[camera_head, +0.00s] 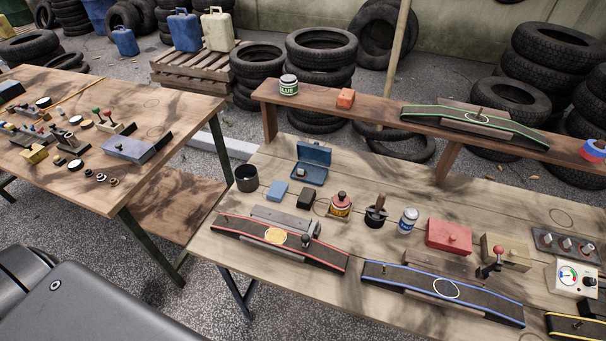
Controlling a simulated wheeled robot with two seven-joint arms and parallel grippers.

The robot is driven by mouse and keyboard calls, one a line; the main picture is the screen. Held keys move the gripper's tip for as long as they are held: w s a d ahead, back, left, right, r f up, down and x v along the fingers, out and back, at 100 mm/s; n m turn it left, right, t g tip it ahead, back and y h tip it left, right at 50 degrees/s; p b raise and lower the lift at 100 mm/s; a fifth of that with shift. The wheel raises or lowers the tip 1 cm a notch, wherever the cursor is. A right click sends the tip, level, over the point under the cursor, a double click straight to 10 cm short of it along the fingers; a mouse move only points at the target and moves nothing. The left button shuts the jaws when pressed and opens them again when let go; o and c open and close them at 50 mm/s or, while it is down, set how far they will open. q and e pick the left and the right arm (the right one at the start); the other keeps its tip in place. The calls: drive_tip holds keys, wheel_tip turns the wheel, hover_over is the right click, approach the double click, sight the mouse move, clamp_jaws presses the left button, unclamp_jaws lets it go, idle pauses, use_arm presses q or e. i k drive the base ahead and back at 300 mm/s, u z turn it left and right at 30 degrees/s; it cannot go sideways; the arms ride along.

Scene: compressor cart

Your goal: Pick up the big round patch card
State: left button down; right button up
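No item is clearly readable as the big round patch card. A round yellow piece (276,237) lies on the red-edged dark strip (237,230) on the near workbench; I cannot tell whether it is a card. A pale ring outline (446,288) shows on the blue-edged strip (400,277) to its right. Neither of my grippers is in view.
The near workbench (350,255) also holds a dark cup (246,178), an open blue box (312,165), a red box (449,237) and a gauge box (573,279). A raised shelf (375,112) runs behind. A second cluttered table (185,105) stands left, with a gap between.

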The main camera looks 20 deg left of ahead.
sight(301, 173)
drive_tip(key=z, duration=2.05)
drive_tip(key=k, duration=0.85)
drive_tip(key=u, duration=1.65)
